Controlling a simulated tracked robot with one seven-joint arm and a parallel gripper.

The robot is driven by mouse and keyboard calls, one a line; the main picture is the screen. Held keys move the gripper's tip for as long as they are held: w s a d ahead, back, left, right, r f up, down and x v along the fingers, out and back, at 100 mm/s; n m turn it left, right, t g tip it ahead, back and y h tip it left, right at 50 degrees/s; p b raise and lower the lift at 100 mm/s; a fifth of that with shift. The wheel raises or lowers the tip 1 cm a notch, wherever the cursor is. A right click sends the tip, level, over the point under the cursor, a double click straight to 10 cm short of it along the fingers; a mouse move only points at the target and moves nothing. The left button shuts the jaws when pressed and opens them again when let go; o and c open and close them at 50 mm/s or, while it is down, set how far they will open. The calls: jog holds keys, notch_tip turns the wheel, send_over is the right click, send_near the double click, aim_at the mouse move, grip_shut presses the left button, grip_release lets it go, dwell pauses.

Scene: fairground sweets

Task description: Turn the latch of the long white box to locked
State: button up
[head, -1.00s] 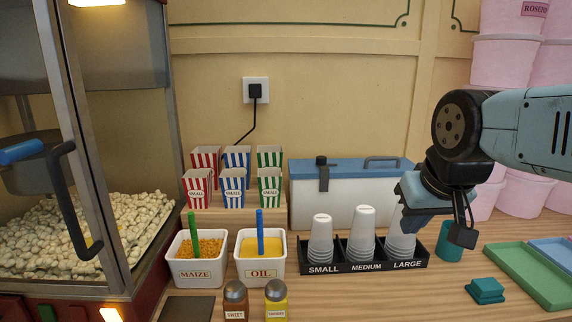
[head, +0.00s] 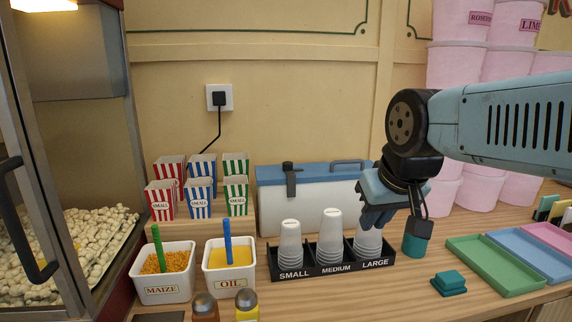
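The long white box (head: 330,216) stands against the back wall, with a blue lid (head: 320,175) and a grey handle on top. Its dark latch (head: 291,182) hangs upright over the lid's front edge, left of the box's middle, with a round knob at its top. My gripper (head: 375,222) points down at the box's right end, in front of it and by the large cups, well to the right of the latch and apart from it. I cannot tell whether its fingers are apart. The box's lower front and right end are partly hidden.
A black cup rack (head: 330,267) with white cup stacks stands before the box. Striped cartons (head: 198,198) stand left of it, with maize (head: 165,290) and oil (head: 228,280) tubs in front. Pink tubs (head: 485,150) and a green tray (head: 490,265) are at the right.

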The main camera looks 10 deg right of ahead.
jog(key=o, duration=0.7)
jog(key=w+r, duration=0.2)
jog(key=w, duration=0.1)
jog(key=w+a+r+n, duration=0.1)
jog(key=w+r, duration=0.1)
jog(key=w, duration=0.1)
jog(key=w+r+n, duration=0.1)
jog(key=w+r, duration=0.1)
jog(key=w, duration=0.1)
jog(key=shift+w+a+r+g+y, duration=0.1)
jog(key=shift+w+a+g+y, duration=0.1)
jog(key=shift+w+g+y, duration=0.15)
jog(key=shift+o, duration=0.5)
jog(key=w+r+n, duration=0.2)
jog(key=w, duration=0.4)
jog(key=shift+w+a+r, duration=0.35)
jog(key=shift+a, duration=0.1)
jog(key=r+n+g+y, duration=0.2)
jog(key=n+y, duration=0.1)
jog(key=n, duration=0.2)
send_over(288, 163)
jog(key=s+d, duration=0.4)
jog(key=shift+h, duration=0.25)
jog(key=x, duration=1.4)
jog(key=shift+w+d+r, duration=0.1)
jog(key=shift+w, duration=0.2)
jog(key=shift+t, duration=0.25)
jog(key=c, duration=1)
